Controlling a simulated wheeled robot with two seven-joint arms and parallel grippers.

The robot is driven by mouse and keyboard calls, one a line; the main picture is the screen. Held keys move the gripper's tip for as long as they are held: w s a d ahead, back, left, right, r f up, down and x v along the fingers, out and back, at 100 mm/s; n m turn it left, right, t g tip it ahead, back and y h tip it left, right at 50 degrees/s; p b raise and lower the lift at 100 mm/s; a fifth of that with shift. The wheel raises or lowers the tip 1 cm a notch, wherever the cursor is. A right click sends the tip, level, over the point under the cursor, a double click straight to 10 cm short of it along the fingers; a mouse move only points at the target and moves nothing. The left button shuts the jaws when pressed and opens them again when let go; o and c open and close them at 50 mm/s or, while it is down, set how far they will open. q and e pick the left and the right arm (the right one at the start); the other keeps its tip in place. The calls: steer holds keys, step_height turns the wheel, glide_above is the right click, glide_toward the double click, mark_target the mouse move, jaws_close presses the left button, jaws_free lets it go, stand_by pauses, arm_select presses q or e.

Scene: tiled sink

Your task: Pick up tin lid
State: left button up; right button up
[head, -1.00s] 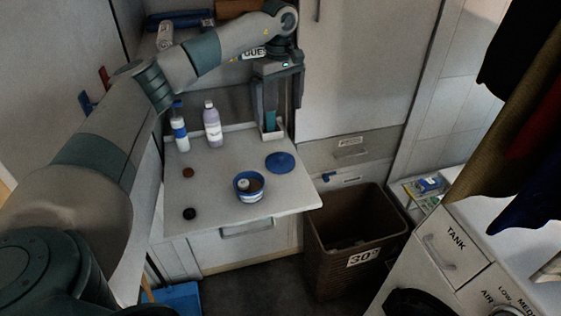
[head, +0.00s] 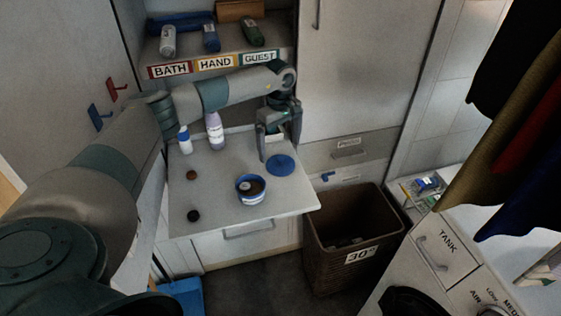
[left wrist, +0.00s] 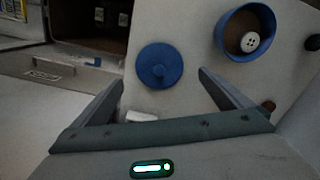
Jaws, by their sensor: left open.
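The tin lid (head: 281,165) is a flat blue disc lying on the white fold-down shelf (head: 230,218), right of centre. In the left wrist view the lid (left wrist: 159,66) shows a small raised knob and lies just beyond and between the fingers. The blue tin (head: 250,190) stands open in front of the lid; in the left wrist view it (left wrist: 247,32) has a white button-like piece inside. My left gripper (head: 279,156) is open and empty, pointing down above the back of the shelf near the lid. My right gripper is not in view.
Two bottles, one blue and white (head: 185,140) and one lilac (head: 215,131), stand at the shelf's back left. A brown cap (head: 191,175) and a black cap (head: 193,215) lie at left. A brown basket (head: 352,245) stands right of the shelf.

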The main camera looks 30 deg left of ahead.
mark_target(280, 158)
arm_select(q)
steer(key=shift+f, duration=0.15)
steer(key=shift+f+p, duration=0.8)
steer(key=shift+p, duration=0.1)
step_height(280, 158, down, 2)
steer(key=shift+d+p, duration=0.1)
steer(key=shift+p, duration=0.5)
steer(key=shift+f, duration=0.8)
steer(key=shift+c, duration=0.6)
steer(key=c, duration=1)
